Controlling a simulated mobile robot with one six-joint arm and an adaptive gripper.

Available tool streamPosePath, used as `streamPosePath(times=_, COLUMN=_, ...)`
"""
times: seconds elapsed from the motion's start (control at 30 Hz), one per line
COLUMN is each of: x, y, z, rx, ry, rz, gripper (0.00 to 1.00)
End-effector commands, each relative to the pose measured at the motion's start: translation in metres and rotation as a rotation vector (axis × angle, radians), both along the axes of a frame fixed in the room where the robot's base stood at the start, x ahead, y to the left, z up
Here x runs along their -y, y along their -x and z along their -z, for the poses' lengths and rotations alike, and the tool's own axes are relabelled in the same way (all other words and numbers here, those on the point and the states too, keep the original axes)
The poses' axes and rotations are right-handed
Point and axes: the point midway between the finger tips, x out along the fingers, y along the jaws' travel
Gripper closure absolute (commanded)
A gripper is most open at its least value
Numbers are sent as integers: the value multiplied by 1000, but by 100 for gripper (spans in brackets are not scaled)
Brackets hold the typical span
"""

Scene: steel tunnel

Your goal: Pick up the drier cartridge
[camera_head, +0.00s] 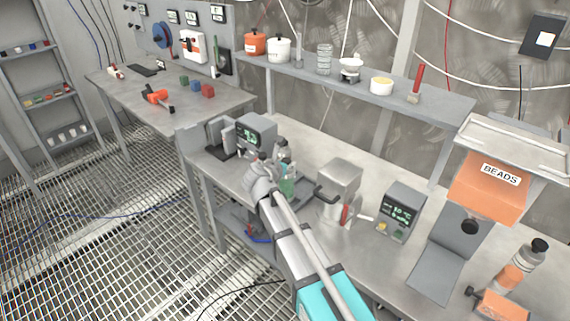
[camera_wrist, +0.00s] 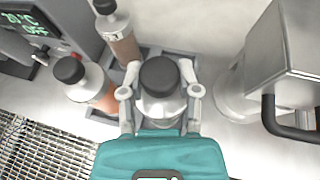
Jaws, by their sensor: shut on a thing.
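My gripper (camera_wrist: 160,74) is shut around a clear, bottle-like cartridge (camera_wrist: 161,105) with a black cap; one finger is on each side. I take this for the drier cartridge. It stands in or just over a dark rack (camera_wrist: 150,54), and its lower part is hidden by my gripper. In the head view, my gripper (camera_head: 272,172) is at the bench beside the grey display unit, and greenish content shows in the cartridge (camera_head: 287,187). Two similar black-capped cartridges, one orange (camera_wrist: 103,97) and one brown (camera_wrist: 125,48), stand left of it in the wrist view.
A grey display unit (camera_head: 255,137) stands behind left. A metal pot-like device with a dark handle (camera_head: 339,185) stands close on the right. Further right are another display unit (camera_head: 400,212), the BEADS hopper (camera_head: 488,195) and an orange black-capped cartridge (camera_head: 518,268). A shelf (camera_head: 425,100) runs above the bench.

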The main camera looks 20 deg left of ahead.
Motion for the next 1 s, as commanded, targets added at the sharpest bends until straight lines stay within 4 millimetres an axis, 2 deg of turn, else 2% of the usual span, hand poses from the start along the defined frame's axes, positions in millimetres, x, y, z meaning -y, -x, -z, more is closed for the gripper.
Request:
streamPosePath(times=0.03, x=3, y=6, z=-11, rx=1, ry=1, rz=0, gripper=100)
streamPosePath(times=0.5, x=19, y=50, z=-66, rx=1, ry=1, rz=0, gripper=100)
streamPosePath(times=0.7, x=34, y=90, z=-82, rx=1, ry=1, rz=-1, gripper=100)
streamPosePath(times=1.0, x=45, y=124, z=-97, rx=1, ry=1, rz=-1, gripper=100)
